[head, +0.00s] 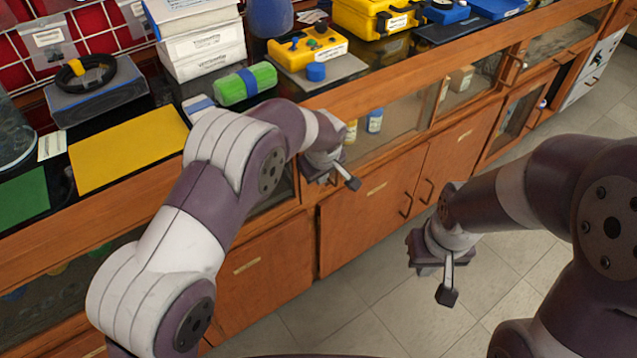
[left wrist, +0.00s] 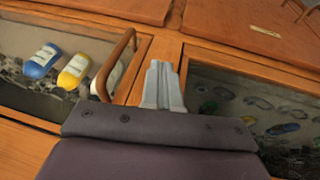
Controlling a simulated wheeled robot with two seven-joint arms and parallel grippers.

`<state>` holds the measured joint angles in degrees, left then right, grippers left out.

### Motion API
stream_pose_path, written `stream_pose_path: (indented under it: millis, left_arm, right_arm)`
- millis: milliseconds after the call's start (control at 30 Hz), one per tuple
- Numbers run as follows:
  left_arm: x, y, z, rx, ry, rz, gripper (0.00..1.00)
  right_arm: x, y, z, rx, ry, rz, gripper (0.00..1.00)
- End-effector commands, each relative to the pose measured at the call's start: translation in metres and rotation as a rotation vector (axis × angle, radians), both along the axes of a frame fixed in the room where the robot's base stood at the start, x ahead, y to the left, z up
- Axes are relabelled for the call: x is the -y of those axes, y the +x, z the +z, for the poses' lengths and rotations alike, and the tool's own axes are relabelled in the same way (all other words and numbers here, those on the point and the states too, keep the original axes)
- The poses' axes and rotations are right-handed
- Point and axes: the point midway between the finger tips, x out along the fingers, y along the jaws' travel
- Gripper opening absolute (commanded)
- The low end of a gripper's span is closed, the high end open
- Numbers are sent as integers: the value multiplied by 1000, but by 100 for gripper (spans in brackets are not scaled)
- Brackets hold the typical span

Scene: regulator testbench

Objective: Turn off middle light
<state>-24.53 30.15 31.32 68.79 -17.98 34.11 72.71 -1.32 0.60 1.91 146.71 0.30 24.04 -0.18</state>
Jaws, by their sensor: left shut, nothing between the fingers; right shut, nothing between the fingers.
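A yellow control box (head: 308,47) with small blue knobs stands on a grey board on the counter, at the top centre of the head view. Its small parts are too small to tell a middle light or whether one is lit. My left gripper (head: 320,177) is shut and empty, in front of the cabinet and below the counter edge, apart from the box. Its grey fingers (left wrist: 160,75) are together in the left wrist view, pointing at the cabinet front. My right gripper (head: 424,262) is shut and empty, hanging over the floor in front of the cabinet doors.
A blue cylinder (head: 316,72) stands before the box. A green roll (head: 245,84), white boxes (head: 203,45) and a yellow case (head: 373,17) are nearby on the counter. Bottles (left wrist: 73,70) stand behind cabinet glass, next to a wooden handle (left wrist: 117,65). The tiled floor (head: 340,325) is clear.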

Motion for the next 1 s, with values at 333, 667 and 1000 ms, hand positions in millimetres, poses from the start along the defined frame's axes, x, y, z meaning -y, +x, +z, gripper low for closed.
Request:
stream_pose_path:
  millis: [333,667,1000]
  left_arm:
    - [3,-4,-10,-3,1,-1,0]
    - [3,-4,0,-2,0,-1,0]
    - [3,-4,6,-4,0,-1,0]
  right_arm:
    - [0,0,-8,1,0,0,0]
    - [0,0,-1,0,0,0,0]
    - [0,0,2,0,0,0,0]
